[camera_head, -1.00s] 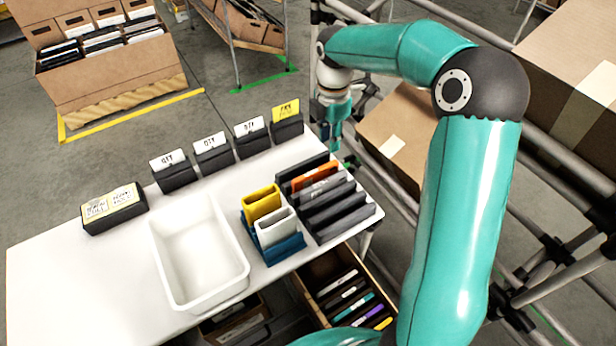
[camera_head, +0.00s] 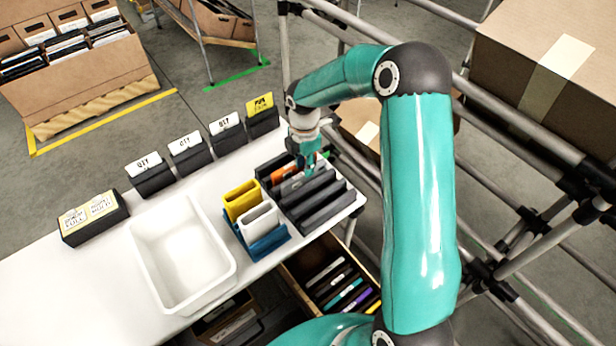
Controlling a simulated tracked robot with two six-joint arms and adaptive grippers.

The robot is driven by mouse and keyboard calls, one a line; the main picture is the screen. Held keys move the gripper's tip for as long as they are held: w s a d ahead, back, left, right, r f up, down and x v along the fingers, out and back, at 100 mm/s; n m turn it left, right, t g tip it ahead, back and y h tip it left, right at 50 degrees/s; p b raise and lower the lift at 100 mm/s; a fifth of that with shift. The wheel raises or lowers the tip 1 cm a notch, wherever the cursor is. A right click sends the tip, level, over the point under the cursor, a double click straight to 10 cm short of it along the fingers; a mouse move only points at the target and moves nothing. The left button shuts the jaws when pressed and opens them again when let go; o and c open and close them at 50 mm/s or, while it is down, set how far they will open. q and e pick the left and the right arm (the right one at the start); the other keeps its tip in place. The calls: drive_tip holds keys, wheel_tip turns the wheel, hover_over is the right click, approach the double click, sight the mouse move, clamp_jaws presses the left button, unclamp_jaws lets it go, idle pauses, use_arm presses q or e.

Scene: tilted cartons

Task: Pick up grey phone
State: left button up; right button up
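The grey phone (camera_head: 291,186) stands on edge in a slot of the dark slotted rack (camera_head: 324,205), in front of an orange phone (camera_head: 284,172). My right gripper (camera_head: 308,167) points down over the back part of the rack, close to the grey and orange phones and partly covering that area. Its fingers are too small to tell open from shut, and I cannot tell if they touch a phone. My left gripper is not in view.
A blue holder (camera_head: 268,244) with a yellow and a white item stands left of the rack. An empty white tray (camera_head: 150,262) is further left. Several card stands (camera_head: 190,158) line the table's back edge. A carton of upright items (camera_head: 338,287) sits below. Metal rails and cartons are at right.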

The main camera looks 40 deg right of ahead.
sight(304, 180)
drive_tip(key=shift+s+a+f, duration=0.1)
drive_tip(key=shift+a+f, duration=0.05)
drive_tip(key=shift+f, duration=1.75)
clamp_jaws()
drive_tip(key=shift+r, duration=0.1)
